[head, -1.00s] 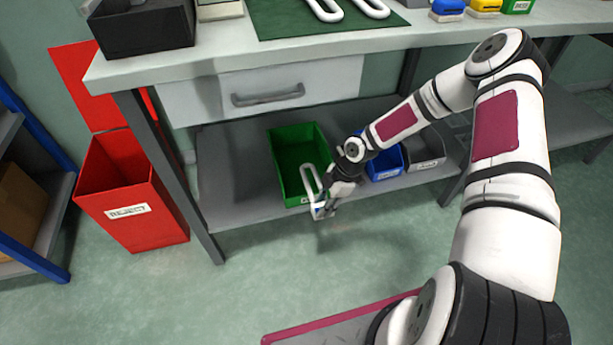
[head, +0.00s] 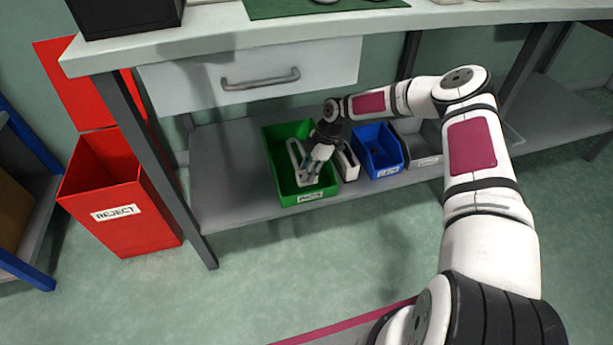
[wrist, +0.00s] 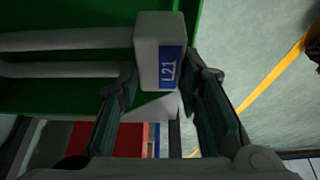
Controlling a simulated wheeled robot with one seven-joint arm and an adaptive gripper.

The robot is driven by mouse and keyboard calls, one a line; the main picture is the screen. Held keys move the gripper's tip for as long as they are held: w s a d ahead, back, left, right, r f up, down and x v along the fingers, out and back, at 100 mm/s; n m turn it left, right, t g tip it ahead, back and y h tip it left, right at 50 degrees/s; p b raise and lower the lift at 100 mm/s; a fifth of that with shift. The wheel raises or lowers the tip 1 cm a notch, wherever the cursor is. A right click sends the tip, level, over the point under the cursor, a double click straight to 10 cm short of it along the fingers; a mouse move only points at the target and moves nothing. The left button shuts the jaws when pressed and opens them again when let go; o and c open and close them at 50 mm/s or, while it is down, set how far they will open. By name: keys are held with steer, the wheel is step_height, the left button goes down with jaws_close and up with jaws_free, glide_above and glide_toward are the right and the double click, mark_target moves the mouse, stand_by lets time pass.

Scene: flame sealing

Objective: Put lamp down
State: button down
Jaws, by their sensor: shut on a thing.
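The lamp (head: 294,157) is a white U-shaped tube with a pale block base (wrist: 160,52) marked with a blue L21 label. My gripper (head: 313,173) is shut on the base, with one finger on each side in the wrist view (wrist: 162,72). The lamp is in the mouth of the green bin (head: 288,201) on the lower shelf. In the wrist view, the tube legs run left across the green bin (wrist: 60,14). I cannot tell whether the lamp touches the bin floor.
A blue bin (head: 391,168) and a grey bin (head: 424,162) stand to the right on the shelf (head: 228,200). A red REJECT bin (head: 120,225) stands on the floor at left. The drawer (head: 260,80) and bench top (head: 220,35) are above.

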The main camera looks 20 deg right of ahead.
steer(key=shift+f, duration=0.65)
steer(key=shift+f, duration=0.1)
steer(key=shift+f+b, duration=0.4)
steer(key=shift+b, duration=0.2)
steer(key=shift+f, duration=0.15)
steer(key=c, duration=1.1)
jaws_free()
